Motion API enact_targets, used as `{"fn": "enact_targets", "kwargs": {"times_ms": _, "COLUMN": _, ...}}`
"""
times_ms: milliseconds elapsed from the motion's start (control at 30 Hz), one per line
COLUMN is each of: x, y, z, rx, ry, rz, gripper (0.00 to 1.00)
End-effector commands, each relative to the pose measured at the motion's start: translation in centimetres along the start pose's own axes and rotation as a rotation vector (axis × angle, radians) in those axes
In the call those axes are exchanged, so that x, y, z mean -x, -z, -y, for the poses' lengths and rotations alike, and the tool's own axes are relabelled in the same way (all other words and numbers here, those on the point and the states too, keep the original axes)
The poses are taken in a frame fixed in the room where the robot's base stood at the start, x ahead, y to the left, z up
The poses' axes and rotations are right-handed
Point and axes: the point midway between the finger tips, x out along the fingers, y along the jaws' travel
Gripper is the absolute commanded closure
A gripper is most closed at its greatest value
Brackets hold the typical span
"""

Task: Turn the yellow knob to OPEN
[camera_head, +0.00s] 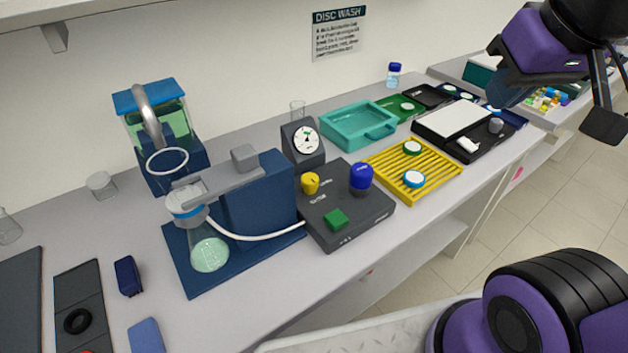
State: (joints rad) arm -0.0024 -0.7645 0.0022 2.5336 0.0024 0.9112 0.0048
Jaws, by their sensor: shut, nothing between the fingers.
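The yellow knob (310,183) stands at the back left of the dark control box (347,222), with small lettering beside it that is too small to read. I cannot tell which setting it points to. My gripper (512,92) is at the upper right, over the far right end of the bench. It is shut and empty, well apart from the yellow knob. Its fingertips are hard to make out.
A round gauge (304,140) stands behind the control box. A flask (209,250) with a white hose is at the left. A yellow slatted rack (400,192) with discs and a teal tray (355,118) lie to the right. The bench's front strip (330,290) is clear.

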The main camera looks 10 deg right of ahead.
Motion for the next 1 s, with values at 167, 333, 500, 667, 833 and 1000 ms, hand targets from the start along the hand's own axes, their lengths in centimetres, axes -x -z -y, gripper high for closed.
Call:
{"fn": "enact_targets", "kwargs": {"times_ms": 167, "x": 0.0, "y": 0.0, "z": 0.0, "rx": 0.0, "ry": 0.0, "rz": 0.0, "gripper": 1.0}}
{"fn": "enact_targets", "kwargs": {"times_ms": 333, "x": 0.0, "y": 0.0, "z": 0.0, "rx": 0.0, "ry": 0.0, "rz": 0.0, "gripper": 1.0}}
{"fn": "enact_targets", "kwargs": {"times_ms": 500, "x": 0.0, "y": 0.0, "z": 0.0, "rx": 0.0, "ry": 0.0, "rz": 0.0, "gripper": 0.95}}
{"fn": "enact_targets", "kwargs": {"times_ms": 667, "x": -0.3, "y": 0.5, "z": 0.2, "rx": 0.003, "ry": -0.003, "rz": 0.011, "gripper": 0.59}}
{"fn": "enact_targets", "kwargs": {"times_ms": 833, "x": -1.7, "y": 2.5, "z": 1.0, "rx": 0.016, "ry": -0.016, "rz": 0.052, "gripper": 0.29}}
{"fn": "enact_targets", "kwargs": {"times_ms": 1000, "x": -3.8, "y": 5.1, "z": 2.2, "rx": 0.035, "ry": -0.031, "rz": 0.1, "gripper": 0.29}}
